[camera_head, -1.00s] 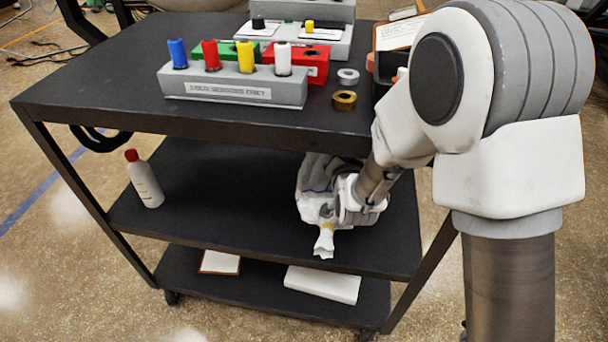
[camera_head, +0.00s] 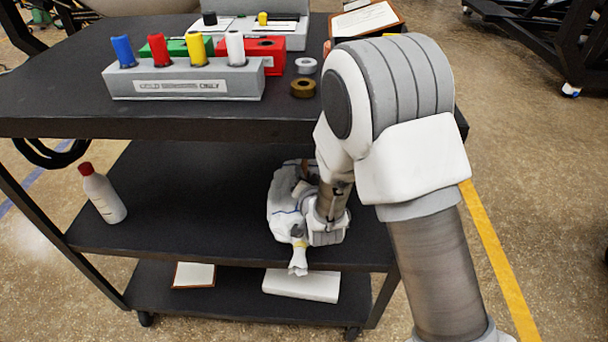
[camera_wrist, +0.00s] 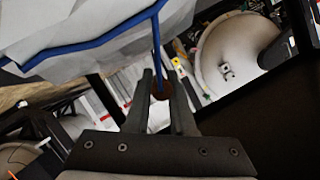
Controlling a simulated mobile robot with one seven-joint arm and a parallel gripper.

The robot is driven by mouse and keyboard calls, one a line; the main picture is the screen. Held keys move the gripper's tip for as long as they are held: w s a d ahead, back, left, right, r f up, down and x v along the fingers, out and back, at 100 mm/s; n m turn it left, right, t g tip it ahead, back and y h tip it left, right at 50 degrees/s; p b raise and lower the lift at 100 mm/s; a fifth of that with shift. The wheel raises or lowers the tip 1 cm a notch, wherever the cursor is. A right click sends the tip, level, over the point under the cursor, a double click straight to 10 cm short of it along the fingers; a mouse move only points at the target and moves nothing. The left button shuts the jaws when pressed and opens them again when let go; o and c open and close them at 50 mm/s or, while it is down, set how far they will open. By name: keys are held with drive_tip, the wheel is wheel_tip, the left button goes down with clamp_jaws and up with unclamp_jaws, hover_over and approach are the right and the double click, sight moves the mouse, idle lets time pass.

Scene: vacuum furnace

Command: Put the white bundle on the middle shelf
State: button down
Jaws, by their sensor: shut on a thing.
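The white bundle (camera_head: 283,208), a crumpled white bag with a blue line, is over the right part of the middle shelf (camera_head: 185,205) in the head view. Its yellow-tied neck (camera_head: 299,255) hangs at the shelf's front edge. I cannot tell whether the bundle touches the shelf. In the wrist view the bundle (camera_wrist: 70,35) fills the upper left, with blue cord along it. My gripper (camera_wrist: 160,90) is shut on the bundle at a small brown piece by the blue cord. In the head view my wrist hides part of the bundle and the fingertips are not clear.
A white bottle with a red cap (camera_head: 103,195) stands at the left of the middle shelf, with bare shelf between. The top shelf (camera_head: 60,100) is close above, carrying a grey block (camera_head: 182,86) with coloured plugs. A white box (camera_head: 300,285) lies on the bottom shelf.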

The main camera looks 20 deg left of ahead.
drive_tip(key=c, duration=0.8)
unclamp_jaws()
drive_tip(key=shift+o, duration=0.2)
drive_tip(key=shift+r, duration=0.15)
drive_tip(key=p+v, duration=0.3)
drive_tip(key=v, duration=0.9)
drive_tip(key=shift+s, duration=0.1)
